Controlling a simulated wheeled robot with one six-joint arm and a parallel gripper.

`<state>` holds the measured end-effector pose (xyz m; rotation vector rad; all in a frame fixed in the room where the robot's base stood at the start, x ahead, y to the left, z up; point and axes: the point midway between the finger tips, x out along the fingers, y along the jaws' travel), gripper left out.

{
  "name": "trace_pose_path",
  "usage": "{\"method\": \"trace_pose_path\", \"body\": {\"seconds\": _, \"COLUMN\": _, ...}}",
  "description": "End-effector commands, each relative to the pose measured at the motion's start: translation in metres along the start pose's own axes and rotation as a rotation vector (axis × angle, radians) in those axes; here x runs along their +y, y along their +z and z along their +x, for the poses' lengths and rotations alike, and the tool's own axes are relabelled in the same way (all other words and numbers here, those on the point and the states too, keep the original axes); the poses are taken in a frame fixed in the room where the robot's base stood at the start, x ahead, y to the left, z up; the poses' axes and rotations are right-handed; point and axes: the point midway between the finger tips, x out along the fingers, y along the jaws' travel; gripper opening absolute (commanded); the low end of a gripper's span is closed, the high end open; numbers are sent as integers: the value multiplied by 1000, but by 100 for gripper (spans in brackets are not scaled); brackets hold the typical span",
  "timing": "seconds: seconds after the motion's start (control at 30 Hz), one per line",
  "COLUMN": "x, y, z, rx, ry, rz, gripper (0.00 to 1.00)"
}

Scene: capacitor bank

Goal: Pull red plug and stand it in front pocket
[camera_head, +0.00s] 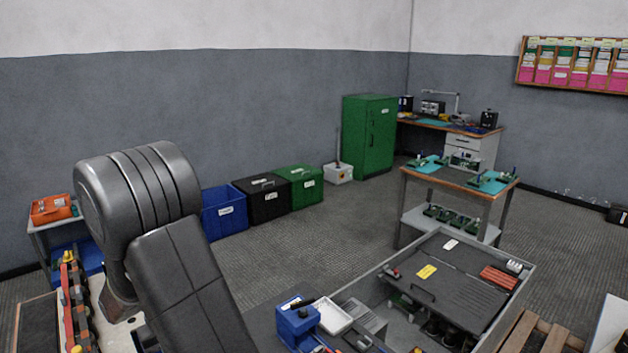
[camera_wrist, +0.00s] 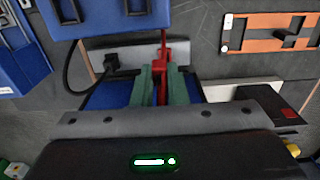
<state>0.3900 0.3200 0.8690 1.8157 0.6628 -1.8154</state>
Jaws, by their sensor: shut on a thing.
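In the wrist view my gripper (camera_wrist: 161,75) is shut on a red plug (camera_wrist: 159,70), its green-faced fingers on either side of it. The head view does not show my gripper.
In the head view a grey open cabinet (camera_head: 520,285) and a blue caddy (camera_head: 297,318) stand in front.

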Motion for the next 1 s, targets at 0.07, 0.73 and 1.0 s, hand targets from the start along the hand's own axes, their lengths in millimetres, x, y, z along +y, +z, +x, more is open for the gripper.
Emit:
{"method": "trace_pose_path", "body": {"seconds": 0.07, "x": 1, "y": 5, "z": 0, "rx": 0, "ry": 0, "rz": 0, "gripper": 0}}
{"method": "trace_pose_path", "body": {"seconds": 0.73, "x": 11, "y": 44, "z": 0, "rx": 0, "ry": 0, "rz": 0, "gripper": 0}}
{"method": "trace_pose_path", "body": {"seconds": 1.0, "x": 15, "y": 59, "z": 0, "rx": 0, "ry": 0, "rz": 0, "gripper": 0}}
